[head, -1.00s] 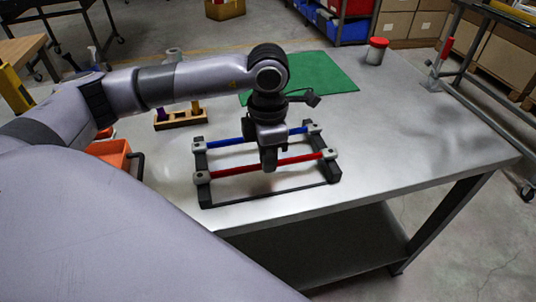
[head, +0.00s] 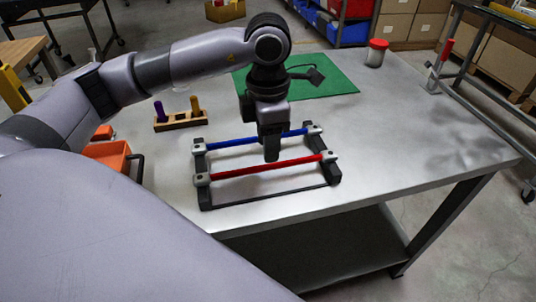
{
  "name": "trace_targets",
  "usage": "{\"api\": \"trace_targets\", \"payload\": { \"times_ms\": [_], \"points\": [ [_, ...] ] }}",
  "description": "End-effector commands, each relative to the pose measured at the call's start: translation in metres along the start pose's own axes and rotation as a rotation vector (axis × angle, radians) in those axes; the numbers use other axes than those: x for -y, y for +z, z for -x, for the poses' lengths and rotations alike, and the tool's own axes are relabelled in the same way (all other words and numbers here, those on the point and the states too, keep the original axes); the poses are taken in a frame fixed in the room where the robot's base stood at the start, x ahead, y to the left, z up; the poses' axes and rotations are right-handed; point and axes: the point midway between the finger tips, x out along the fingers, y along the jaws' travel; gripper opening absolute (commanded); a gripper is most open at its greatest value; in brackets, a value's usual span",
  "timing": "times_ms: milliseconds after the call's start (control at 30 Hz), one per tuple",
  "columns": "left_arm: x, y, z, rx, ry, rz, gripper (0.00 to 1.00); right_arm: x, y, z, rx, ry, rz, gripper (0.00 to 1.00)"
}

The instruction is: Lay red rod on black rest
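The red rod (head: 235,171) spans the front of the black rest (head: 266,198), with a grey block at each end, on the two dark side bars. A blue rod (head: 231,142) spans the back of the same rest, also with grey end blocks. My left gripper (head: 271,157) points down over the middle of the red rod, its tips close above or just behind it. It hides a short part of the blue rod. Its finger gap does not show from this side. My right gripper is not in view.
On the metal table (head: 420,150) are a wooden holder (head: 180,121) with purple and yellow pegs, an orange bin (head: 108,155) at left, a green mat (head: 325,75) behind, and a red-lidded jar (head: 376,52) at back right.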

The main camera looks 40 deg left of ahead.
Motion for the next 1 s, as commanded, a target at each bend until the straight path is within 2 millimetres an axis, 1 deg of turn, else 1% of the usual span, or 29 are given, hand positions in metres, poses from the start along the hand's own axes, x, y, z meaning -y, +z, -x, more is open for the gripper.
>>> {"api": "trace_targets", "payload": {
  "times_ms": [33,200,300,400,533,1000],
  "points": [
    [0.000,0.001,0.013,0.004,0.002,-0.001,0.40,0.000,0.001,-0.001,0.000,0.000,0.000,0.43],
    [0.000,0.001,0.047,0.004,0.001,-0.001,0.40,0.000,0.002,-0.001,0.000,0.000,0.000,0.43],
    [0.000,0.001,0.061,0.002,0.001,-0.001,0.40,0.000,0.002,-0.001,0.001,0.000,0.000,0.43],
    [0.000,0.000,0.070,0.000,0.000,0.000,0.40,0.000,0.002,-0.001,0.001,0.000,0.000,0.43],
    [0.000,0.000,0.074,-0.001,0.000,0.000,0.40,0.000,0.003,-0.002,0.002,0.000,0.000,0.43],
    [0.000,0.000,0.074,-0.001,-0.001,0.000,0.40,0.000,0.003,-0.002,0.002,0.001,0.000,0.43]
  ]
}}
